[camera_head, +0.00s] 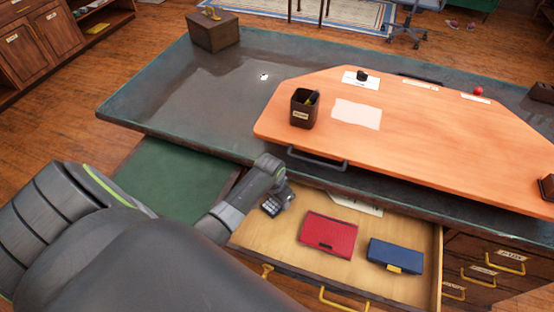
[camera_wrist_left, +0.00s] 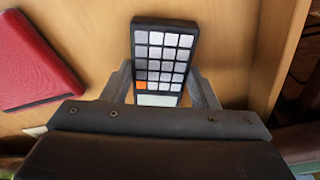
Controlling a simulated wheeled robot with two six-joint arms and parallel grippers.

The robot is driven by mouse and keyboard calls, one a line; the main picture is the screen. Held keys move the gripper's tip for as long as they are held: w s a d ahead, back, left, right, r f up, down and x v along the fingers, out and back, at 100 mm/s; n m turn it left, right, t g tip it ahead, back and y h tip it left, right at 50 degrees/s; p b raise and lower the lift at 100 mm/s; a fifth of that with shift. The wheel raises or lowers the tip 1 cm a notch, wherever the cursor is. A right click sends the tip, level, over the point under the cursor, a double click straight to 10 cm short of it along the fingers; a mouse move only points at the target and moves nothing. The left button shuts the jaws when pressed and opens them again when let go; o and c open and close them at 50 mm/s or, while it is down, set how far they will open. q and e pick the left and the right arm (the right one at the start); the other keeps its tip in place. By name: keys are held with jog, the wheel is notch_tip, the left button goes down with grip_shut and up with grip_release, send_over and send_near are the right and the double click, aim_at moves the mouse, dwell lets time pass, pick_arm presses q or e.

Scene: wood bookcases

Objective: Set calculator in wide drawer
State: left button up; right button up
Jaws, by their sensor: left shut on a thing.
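The calculator (camera_wrist_left: 160,58) is dark with grey keys and one orange key. My left gripper (camera_wrist_left: 162,88) is shut on it, one finger on each side. In the head view the calculator (camera_head: 271,207) shows at the left end of the open wide drawer (camera_head: 285,256), below my left gripper (camera_head: 280,196). I cannot tell whether it touches the drawer's wooden floor. My right gripper is not in view.
A red case (camera_head: 328,234) and a blue case (camera_head: 396,255) lie in the drawer, right of the calculator. A paper sheet (camera_head: 356,203) lies at the drawer's back. The orange desktop (camera_head: 420,140) overhangs behind, with a pen cup (camera_head: 303,108) on it.

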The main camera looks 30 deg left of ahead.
aim_at(273, 204)
pick_arm(q)
jog(key=o, duration=1.1)
notch_tip(273, 204, up, 12)
jog(key=s+p, duration=0.1)
jog(key=shift+s+a, duration=0.15)
jog(key=shift+s, duration=0.2)
